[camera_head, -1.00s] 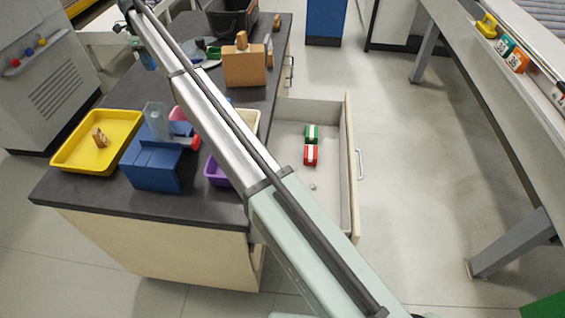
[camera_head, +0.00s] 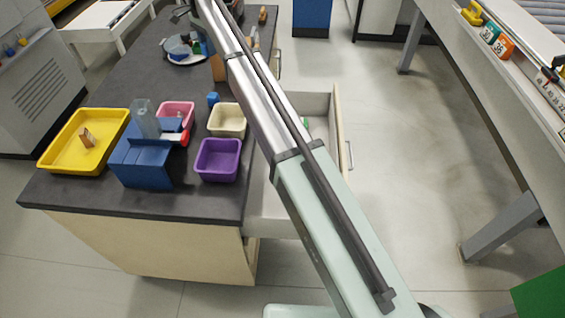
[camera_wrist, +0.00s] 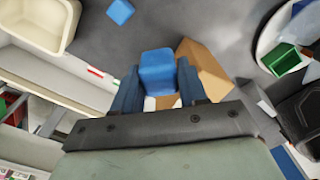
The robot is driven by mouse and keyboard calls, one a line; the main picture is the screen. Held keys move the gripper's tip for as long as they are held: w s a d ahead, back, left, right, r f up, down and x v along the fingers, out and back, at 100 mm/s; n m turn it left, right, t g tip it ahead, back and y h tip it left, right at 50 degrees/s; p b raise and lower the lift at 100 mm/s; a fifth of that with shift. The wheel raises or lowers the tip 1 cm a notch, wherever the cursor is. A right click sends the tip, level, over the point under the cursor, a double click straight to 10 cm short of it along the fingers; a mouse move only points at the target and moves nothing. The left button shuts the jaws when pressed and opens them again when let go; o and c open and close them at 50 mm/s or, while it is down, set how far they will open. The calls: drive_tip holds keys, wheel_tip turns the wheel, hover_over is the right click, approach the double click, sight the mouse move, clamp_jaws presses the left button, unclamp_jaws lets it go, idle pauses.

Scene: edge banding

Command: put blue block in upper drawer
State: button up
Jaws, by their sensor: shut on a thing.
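In the wrist view my gripper (camera_wrist: 157,88) is shut on a blue block (camera_wrist: 157,66), held between its two fingers above the dark counter. A second blue block (camera_wrist: 120,11) lies on the counter near the cream bin; it also shows in the head view (camera_head: 213,98). A drawer (camera_head: 338,122) stands pulled out from the counter's right side. My arm covers much of its inside in the head view, where a bit of green shows. My gripper and the held block cannot be made out in the head view.
The counter also bears a yellow tray (camera_head: 51,151), a blue box-like thing (camera_head: 141,168), a purple bin (camera_head: 218,160), a cream bin (camera_head: 227,120) and a pink bin (camera_head: 176,111). A plate with a green block (camera_wrist: 283,59) is at the wrist view's right. A brown box (camera_wrist: 203,67) stands close behind my gripper.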

drive_tip(key=s+d+n, duration=0.3)
drive_tip(key=d+n, duration=0.1)
drive_tip(key=d, duration=0.8)
drive_tip(key=s+d+n, duration=0.2)
drive_tip(key=d+n, duration=0.3)
drive_tip(key=d, duration=0.8)
drive_tip(key=f, duration=3.7)
drive_tip(key=shift+a+f, duration=0.15)
drive_tip(key=shift+a, duration=0.2)
drive_tip(key=shift+f, duration=0.15)
drive_tip(key=o, duration=1.1)
drive_tip(key=shift+c, duration=0.2)
wheel_tip(320, 180, up, 12)
